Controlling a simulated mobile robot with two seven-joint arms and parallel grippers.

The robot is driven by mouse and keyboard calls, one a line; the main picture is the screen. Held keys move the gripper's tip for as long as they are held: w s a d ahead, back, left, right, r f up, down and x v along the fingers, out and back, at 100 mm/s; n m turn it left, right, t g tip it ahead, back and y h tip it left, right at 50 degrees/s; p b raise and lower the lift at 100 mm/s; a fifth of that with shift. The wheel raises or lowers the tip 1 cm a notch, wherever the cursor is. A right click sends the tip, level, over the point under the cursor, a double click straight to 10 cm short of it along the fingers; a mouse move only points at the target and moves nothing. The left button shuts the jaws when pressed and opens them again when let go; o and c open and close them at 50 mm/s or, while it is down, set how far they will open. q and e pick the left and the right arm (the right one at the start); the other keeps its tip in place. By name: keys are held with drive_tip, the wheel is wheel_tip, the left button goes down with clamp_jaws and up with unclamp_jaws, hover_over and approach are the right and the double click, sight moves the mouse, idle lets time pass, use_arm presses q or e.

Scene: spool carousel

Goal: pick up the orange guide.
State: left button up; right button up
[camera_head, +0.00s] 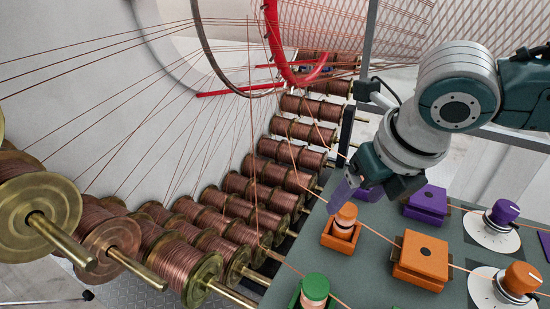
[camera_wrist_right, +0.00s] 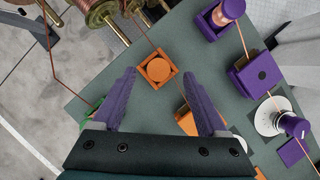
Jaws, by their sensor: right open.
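The orange guide (camera_head: 341,239) is a small square orange base with a round orange-capped post, near the left edge of the grey-green panel. It also shows in the right wrist view (camera_wrist_right: 158,70), from above, between the two purple fingers in the picture. My right gripper (camera_head: 344,196) is open and empty. In the head view its fingers are just above and behind the guide's cap, overlapping it closely; I cannot tell whether they touch. The gripper also shows in the wrist view (camera_wrist_right: 158,76). My left gripper is not in view.
A copper wire runs across the guide to an orange block (camera_head: 421,259) and orange knob (camera_head: 521,278). A green guide (camera_head: 315,287) is in front and a purple guide (camera_wrist_right: 222,18) behind. A purple block (camera_head: 428,201) is to the right. Copper spools (camera_head: 240,205) fill the left.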

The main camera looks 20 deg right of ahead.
sight(349, 211)
drive_tip(key=x, duration=0.5)
drive_tip(key=shift+s+a+f, duration=0.15)
drive_tip(key=shift+s+f, duration=0.05)
drive_tip(key=shift+s, duration=0.05)
clamp_jaws()
idle(0.3)
